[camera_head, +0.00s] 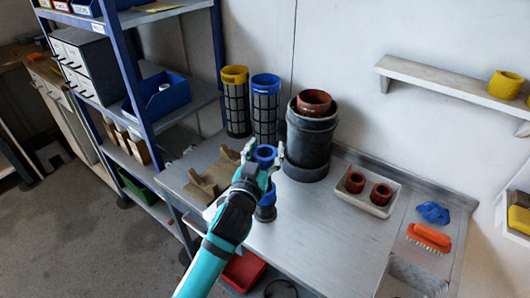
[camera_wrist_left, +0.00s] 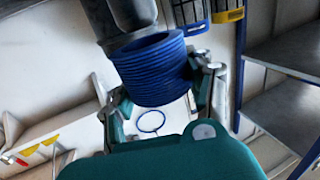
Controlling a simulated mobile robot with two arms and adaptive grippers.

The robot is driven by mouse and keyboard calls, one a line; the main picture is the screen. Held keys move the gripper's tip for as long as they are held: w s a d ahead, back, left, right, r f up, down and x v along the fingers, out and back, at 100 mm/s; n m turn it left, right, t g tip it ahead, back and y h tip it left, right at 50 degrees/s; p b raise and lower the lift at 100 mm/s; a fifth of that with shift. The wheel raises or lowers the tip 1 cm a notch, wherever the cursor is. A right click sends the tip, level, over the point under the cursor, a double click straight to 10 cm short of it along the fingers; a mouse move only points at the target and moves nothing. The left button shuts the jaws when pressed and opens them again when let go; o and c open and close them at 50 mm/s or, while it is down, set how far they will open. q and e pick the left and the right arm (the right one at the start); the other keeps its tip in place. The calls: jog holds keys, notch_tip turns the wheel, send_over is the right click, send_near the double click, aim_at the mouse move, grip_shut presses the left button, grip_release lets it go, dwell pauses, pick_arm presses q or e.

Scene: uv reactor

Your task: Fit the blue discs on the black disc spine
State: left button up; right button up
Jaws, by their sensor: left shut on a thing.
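My left gripper (camera_head: 263,150) is over the near part of the metal bench. It is shut on blue discs (camera_head: 265,153), which show as a ribbed blue stack between the fingers in the left wrist view (camera_wrist_left: 152,72). Below the gripper in the head view stands a dark piece with a blue top (camera_head: 265,212). It may be the black disc spine, but the arm partly hides it. I cannot tell whether the held discs touch it. A thin blue ring (camera_wrist_left: 151,121) shows beyond the stack in the wrist view. My right gripper is not in view.
A large black cylinder (camera_head: 308,138) with a red ring on top stands just behind the gripper. Yellow-topped (camera_head: 236,102) and blue-topped (camera_head: 265,108) mesh cylinders stand beside it. A brown holder (camera_head: 212,177) lies left; a white tray (camera_head: 366,191) with red rings lies right. The front middle bench is clear.

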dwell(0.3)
pick_arm(q)
jog(key=shift+f, duration=0.2)
jog(key=shift+f, duration=0.4)
jog(key=shift+f+b, duration=2.8)
jog(key=shift+f, duration=0.7)
jog(key=o, duration=1.2)
jog(key=shift+o, duration=0.2)
jog(key=v, duration=1.2)
